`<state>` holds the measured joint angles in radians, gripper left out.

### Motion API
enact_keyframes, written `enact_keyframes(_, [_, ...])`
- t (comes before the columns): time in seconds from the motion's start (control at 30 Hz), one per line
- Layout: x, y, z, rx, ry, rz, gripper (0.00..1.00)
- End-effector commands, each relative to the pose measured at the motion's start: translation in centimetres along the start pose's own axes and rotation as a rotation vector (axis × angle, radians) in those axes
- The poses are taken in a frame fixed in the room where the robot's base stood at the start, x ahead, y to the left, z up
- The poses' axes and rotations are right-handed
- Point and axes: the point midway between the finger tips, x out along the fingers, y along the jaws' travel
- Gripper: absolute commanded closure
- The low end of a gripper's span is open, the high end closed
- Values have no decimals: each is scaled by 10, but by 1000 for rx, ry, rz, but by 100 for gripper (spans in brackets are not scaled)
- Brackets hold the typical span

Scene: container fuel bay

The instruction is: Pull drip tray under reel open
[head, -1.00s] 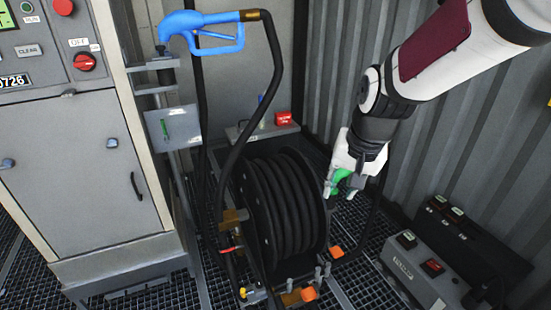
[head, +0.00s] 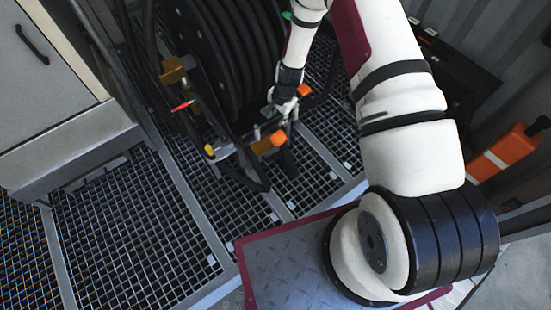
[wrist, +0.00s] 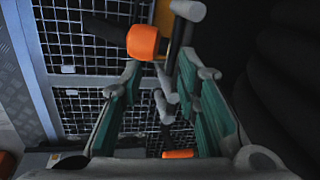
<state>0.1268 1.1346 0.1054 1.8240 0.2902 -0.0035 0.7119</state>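The black hose reel (head: 225,55) stands at the top of the head view; its dark coils also fill the right of the wrist view (wrist: 285,75). I cannot clearly make out a drip tray or its handle under it. My gripper (head: 283,108) is low beside the reel's front foot, partly dark and small there. In the wrist view my gripper (wrist: 160,75) has its two green-padded fingers apart. Grey fittings of the reel frame show between and beyond the fingers; I cannot tell whether any finger touches them.
Orange caps (head: 278,138) sit on the reel's front frame, one close ahead of the fingers in the wrist view (wrist: 142,42). Open grating (head: 120,230) covers the floor. A cabinet (head: 50,70) stands left, an orange case (head: 505,150) right.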

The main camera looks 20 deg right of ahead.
Motion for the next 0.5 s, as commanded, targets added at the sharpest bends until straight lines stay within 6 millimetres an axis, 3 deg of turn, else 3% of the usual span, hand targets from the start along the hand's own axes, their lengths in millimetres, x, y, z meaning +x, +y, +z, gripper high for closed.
enact_keyframes(0.03, [36, 15, 4, 34, -4, 13, 70])
enact_keyframes(0.1, [68, 28, 8, 74, -2, 20, 70])
enact_keyframes(0.2, [98, 43, 12, 117, 2, 26, 70])
enact_keyframes(0.5, [130, 54, 15, 151, 7, 31, 70])
